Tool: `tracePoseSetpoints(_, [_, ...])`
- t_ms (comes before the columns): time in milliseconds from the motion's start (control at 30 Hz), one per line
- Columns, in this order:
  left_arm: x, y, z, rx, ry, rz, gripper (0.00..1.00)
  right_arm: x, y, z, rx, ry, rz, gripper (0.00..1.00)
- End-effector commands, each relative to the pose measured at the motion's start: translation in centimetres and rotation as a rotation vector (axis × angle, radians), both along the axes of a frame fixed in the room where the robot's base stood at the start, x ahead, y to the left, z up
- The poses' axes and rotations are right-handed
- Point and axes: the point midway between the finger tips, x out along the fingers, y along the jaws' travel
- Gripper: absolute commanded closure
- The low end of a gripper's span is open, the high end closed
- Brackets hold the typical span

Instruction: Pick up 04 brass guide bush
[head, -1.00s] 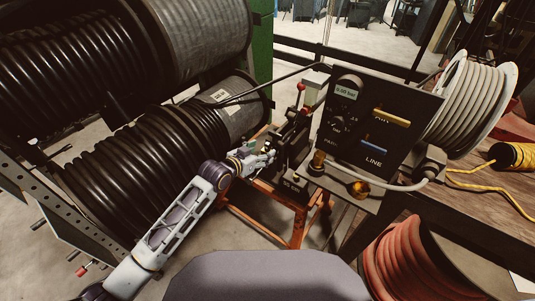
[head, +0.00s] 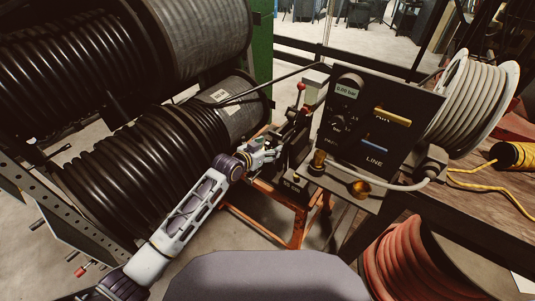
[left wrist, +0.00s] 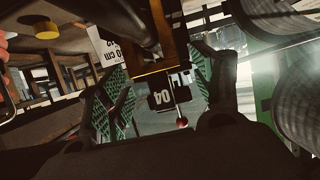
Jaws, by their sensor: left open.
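My left gripper (head: 266,153) is open beside the dark crimper bench in the head view. In the left wrist view its green-padded fingers (left wrist: 160,72) stand apart. A brown-gold body with a bright brass lower edge (left wrist: 155,69) shows between them, likely the brass guide bush; I cannot tell whether either finger touches it. In the head view the gripper hides most of this spot. My right gripper is not in view.
The control panel (head: 370,125) stands right of the gripper, with brass fittings (head: 318,160) below it. A red-knobbed lever (head: 302,87) rises behind. Large black hose reels (head: 140,165) fill the left. An orange frame (head: 296,225) stands below.

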Motion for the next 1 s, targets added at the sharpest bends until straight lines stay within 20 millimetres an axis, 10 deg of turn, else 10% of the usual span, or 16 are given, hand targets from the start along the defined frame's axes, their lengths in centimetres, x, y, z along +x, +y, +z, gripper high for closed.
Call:
tracePoseSetpoints(400, [-0.01, -0.01, 0.04, 0.000, 0.000, 0.000, 0.34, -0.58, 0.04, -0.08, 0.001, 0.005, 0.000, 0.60])
tracePoseSetpoints(800, [0.00, 0.00, 0.04, 0.000, 0.000, 0.000, 0.85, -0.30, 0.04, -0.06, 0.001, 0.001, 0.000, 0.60])
tracePoseSetpoints(1000, [0.01, -0.01, 0.11, -0.001, -0.002, 0.000, 0.87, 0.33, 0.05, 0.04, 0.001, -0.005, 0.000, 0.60])
